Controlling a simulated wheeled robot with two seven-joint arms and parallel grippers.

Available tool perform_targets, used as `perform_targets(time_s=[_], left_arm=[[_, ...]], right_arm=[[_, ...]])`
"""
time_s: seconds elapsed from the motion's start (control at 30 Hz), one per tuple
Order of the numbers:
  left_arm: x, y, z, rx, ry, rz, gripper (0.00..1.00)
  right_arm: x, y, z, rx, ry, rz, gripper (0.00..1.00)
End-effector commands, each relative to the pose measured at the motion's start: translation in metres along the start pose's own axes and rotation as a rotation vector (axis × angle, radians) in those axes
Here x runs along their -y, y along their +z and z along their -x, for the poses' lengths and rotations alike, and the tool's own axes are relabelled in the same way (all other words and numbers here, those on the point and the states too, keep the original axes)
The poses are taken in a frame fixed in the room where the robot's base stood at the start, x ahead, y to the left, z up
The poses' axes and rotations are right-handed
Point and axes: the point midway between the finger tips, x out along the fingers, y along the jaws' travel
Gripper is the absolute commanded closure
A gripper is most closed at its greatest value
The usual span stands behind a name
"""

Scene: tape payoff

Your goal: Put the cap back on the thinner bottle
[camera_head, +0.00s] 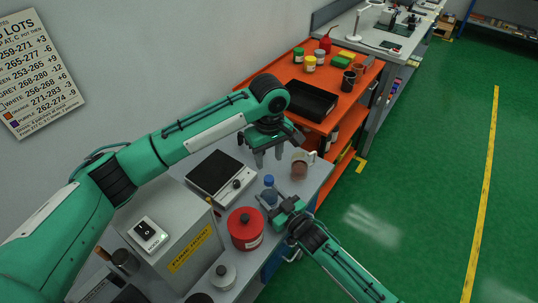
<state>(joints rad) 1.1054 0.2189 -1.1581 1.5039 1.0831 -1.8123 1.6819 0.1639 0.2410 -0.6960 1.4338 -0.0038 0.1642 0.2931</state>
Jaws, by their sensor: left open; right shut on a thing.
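A small bluish bottle (269,197), which I take as the thinner bottle, stands on the grey bench beside the scale. A blue cap (268,180) shows at its top; at this size I cannot tell whether it is seated or just behind. My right gripper (271,207) comes from the lower right and is shut on the bottle, hiding part of its lower side. My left gripper (268,158) is open and empty, pointing down above the bench, behind the bottle and left of the mug.
A white mug (310,157) and a brownish cup (299,170) stand right of the bottle. A black-topped scale (214,174) is to the left, a red can (245,230) in front. A grey box (175,248) and a metal jar (222,277) stand nearer. An orange bench (295,73) lies behind.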

Motion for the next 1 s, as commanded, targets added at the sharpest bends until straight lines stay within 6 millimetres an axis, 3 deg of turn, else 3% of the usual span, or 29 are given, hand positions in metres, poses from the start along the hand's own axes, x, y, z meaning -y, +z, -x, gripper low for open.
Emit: perform_targets(time_s=[0.33, 0.7, 1.0], left_arm=[[0.000, 0.000, -0.007, 0.001, -0.001, -0.002, 0.57], [0.001, 0.000, -0.061, 0.001, -0.003, -0.003, 0.57], [0.000, 0.000, -0.080, 0.000, 0.000, -0.003, 0.57]], right_arm=[[0.000, 0.000, 0.000, 0.000, 0.000, 0.000, 1.00], [0.000, 0.000, 0.000, 0.000, 0.000, 0.000, 1.00], [0.000, 0.000, 0.000, 0.000, 0.000, 0.000, 1.00]])
